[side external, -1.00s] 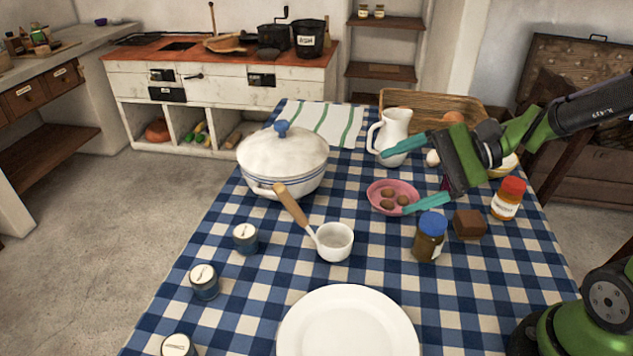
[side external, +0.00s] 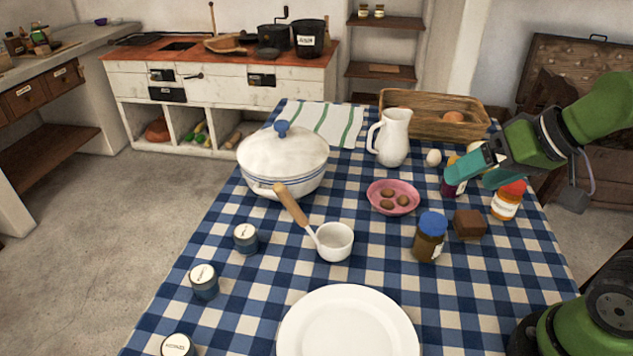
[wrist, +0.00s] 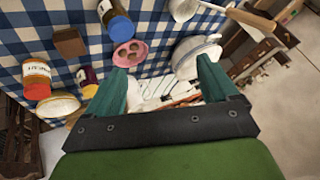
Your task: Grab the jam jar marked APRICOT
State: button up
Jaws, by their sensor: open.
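A jar of orange contents with a red lid and white label (side external: 505,203) stands upright at the table's right side; its label print is too small to read surely. It also shows at the left of the wrist view (wrist: 37,72). A dark purple jar (side external: 451,188), with a yellow lid in the wrist view (wrist: 87,76), stands behind it, partly hidden by my gripper. A brown jar with a blue lid (side external: 429,238) stands nearer the plate. My gripper (side external: 467,178) is open and empty, above and behind the orange jar. In the wrist view its fingers (wrist: 162,68) have no jar between them.
A brown block (side external: 469,224) sits between the orange and brown jars. A pot (side external: 280,165) stands further left.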

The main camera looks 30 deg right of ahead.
jog(key=shift+o, duration=0.6)
jog(key=m+g+h, duration=0.2)
jog(key=m+g, duration=0.4)
jog(key=m, duration=1.4)
send_over(511, 193)
jog(key=w, duration=0.2)
notch_tip(511, 193, down, 5)
jog(key=s+d+r+m+g, duration=0.1)
jog(key=d+m, duration=0.2)
jog(key=m, duration=0.6)
notch_tip(511, 193, down, 12)
jog(key=shift+r, duration=0.2)
jog(key=f, duration=0.5)
jog(key=shift+a, duration=0.25)
